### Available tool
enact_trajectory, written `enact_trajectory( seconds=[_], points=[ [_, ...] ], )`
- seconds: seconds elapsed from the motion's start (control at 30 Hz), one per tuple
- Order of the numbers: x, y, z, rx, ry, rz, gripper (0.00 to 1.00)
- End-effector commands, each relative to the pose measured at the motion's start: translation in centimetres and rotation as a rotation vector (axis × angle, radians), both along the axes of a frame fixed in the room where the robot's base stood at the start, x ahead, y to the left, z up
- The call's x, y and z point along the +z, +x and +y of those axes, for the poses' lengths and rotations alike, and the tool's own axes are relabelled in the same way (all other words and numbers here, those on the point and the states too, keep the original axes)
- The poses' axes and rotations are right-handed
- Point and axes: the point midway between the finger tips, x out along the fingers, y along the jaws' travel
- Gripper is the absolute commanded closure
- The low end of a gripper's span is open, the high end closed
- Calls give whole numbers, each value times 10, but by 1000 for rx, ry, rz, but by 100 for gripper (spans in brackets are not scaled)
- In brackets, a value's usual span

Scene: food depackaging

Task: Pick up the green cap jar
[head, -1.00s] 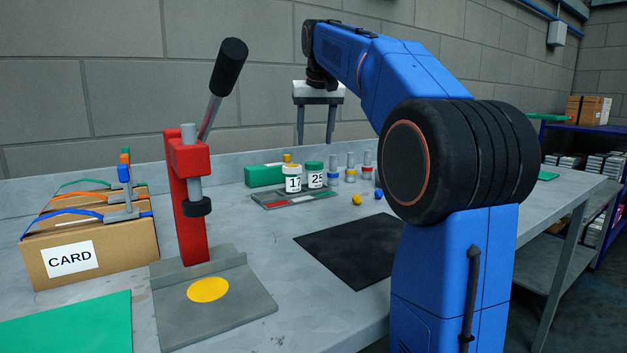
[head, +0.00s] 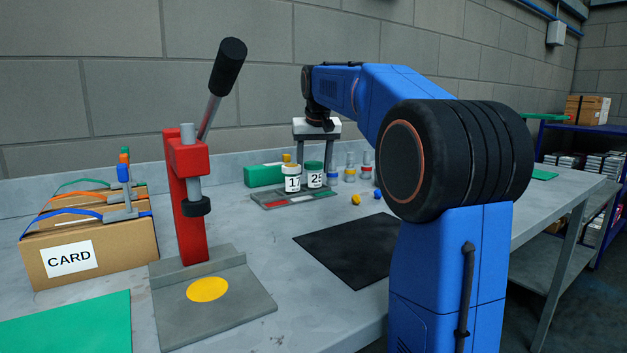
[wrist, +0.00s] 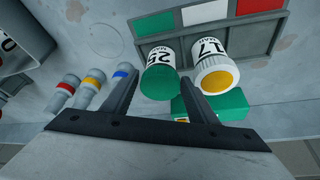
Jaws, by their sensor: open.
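The green cap jar (head: 314,176), white with a label reading 25, stands upright on the bench beside the jar with the yellow cap (head: 293,180) labelled 17. Both jars stand at a grey tray (head: 268,204) with coloured panels. My gripper (head: 315,172) is open and comes down from above with its fingers pointing at the bench. In the wrist view the green cap jar (wrist: 160,80) lies between my two fingers (wrist: 150,88), with the yellow cap jar (wrist: 212,68) just beyond the right finger. I cannot tell whether any finger touches a jar.
Several small grey-topped bottles with coloured bands (wrist: 92,90) stand close to the left finger. A green box (head: 264,175) lies behind the jars. A black mat (head: 350,248) and a red lever press (head: 190,195) are in front.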

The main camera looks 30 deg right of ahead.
Motion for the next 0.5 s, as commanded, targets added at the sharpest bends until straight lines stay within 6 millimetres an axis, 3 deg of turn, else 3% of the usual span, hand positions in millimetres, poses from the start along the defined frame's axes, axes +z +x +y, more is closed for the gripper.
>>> enact_trajectory(
  seconds=[0.17, 0.33, 0.5],
  points=[
    [-1, 0, 0, 0, 0, 1, 47],
    [-1, 0, 0, 0, 0, 1, 80],
    [-1, 0, 0, 0, 0, 1, 80]
  ],
)
